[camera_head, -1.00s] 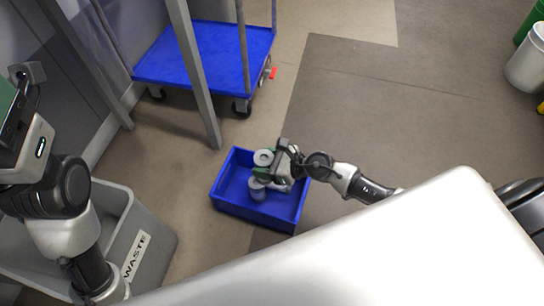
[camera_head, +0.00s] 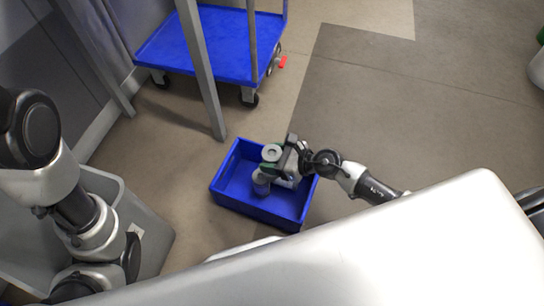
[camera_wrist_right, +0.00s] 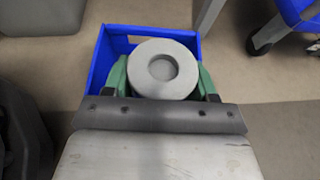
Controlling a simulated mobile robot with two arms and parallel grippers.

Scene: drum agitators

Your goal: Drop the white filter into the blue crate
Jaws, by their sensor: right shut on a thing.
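The white filter (camera_head: 272,152) is a pale, round piece with a hollow in its top. My right gripper (camera_head: 276,160) is shut on it over the blue crate (camera_head: 250,212). In the right wrist view the filter (camera_wrist_right: 163,69) sits between the green fingers (camera_wrist_right: 163,80), with the blue crate (camera_wrist_right: 103,62) behind and below. A grey cylindrical piece (camera_head: 262,184) shows just below the gripper, within the crate's outline. I cannot tell whether it lies in the crate. Much of the crate's inside is hidden. My left gripper is out of view; only its arm shows at the left.
A grey bin (camera_head: 150,250) stands left of the crate, partly behind my left arm. A blue-decked trolley (camera_head: 222,50) and a grey post (camera_head: 203,75) stand beyond the crate.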

